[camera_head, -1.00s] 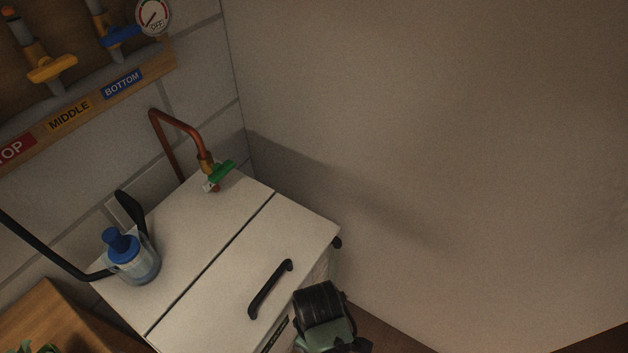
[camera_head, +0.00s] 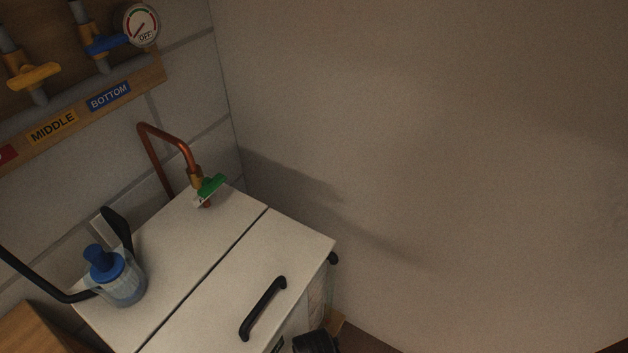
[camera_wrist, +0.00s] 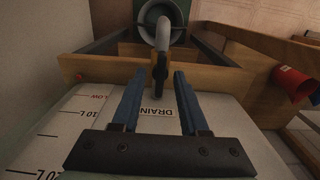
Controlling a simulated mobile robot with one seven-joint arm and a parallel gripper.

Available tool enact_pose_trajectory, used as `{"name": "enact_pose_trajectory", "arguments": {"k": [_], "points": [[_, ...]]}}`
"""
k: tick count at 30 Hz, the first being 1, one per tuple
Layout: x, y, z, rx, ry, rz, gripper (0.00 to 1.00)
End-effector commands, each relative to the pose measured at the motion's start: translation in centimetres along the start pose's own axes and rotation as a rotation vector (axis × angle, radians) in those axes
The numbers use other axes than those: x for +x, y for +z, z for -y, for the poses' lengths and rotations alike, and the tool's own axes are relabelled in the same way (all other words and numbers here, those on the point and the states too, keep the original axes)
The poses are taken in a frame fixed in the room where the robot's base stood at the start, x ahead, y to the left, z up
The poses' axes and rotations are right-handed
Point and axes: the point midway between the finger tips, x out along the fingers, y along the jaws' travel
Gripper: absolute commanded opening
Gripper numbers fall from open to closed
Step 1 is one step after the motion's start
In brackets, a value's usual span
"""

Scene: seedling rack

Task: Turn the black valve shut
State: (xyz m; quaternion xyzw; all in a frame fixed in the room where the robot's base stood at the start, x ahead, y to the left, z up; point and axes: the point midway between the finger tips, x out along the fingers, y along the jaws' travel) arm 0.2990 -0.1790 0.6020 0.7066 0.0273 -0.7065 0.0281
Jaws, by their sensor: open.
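In the wrist view my gripper (camera_wrist: 160,76) is open, with its two blue fingers pointing up the picture. A dark and brass-coloured fitting (camera_wrist: 160,62) stands between and just beyond the fingertips, above a DRAIN label (camera_wrist: 158,113). I cannot tell whether this is the black valve, as its handle is dim and seen nearly end-on. No contact with the fingers shows. No black valve handle is plain in the head view. My gripper is not clearly seen there.
The head view shows a yellow valve (camera_head: 34,77), a blue valve (camera_head: 105,45), a gauge (camera_head: 141,25) and a green valve (camera_head: 211,185) above a white cabinet (camera_head: 205,262). The wrist view shows a wooden bar (camera_wrist: 225,72), a white marked container (camera_wrist: 60,125) and a red object (camera_wrist: 292,84).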

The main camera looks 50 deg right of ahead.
Motion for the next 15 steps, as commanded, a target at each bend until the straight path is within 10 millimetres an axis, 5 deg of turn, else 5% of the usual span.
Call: {"name": "enact_pose_trajectory", "arguments": {"k": [2,9,15], "points": [[-0.03,-0.01,0.0,0.0,0.0,0.0,0.42],[-0.04,-0.01,0.01,0.0,0.0,0.0,0.0],[-0.05,0.0,0.0,0.0,0.0,0.0,0.0]]}}
